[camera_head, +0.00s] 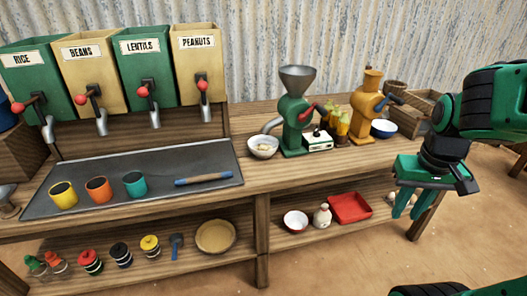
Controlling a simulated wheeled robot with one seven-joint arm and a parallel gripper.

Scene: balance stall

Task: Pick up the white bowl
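A white bowl (263,147) with pale contents stands on the wooden counter, just right of the dark tray and under the spout of the green grinder. A blue-and-white bowl (384,128) stands on the counter by the orange grinder. My gripper (410,212) points down at the right, in front of the counter and well to the right of the white bowl. Its two green fingers are apart with nothing visible between them.
A green grinder (293,112), a small white scale (318,141) and an orange grinder (366,105) stand close right of the white bowl. The dark tray (100,182) holds three cups and a rolling-pin-like stick (204,179). Below are a red tray (350,207) and white bottle (322,215).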

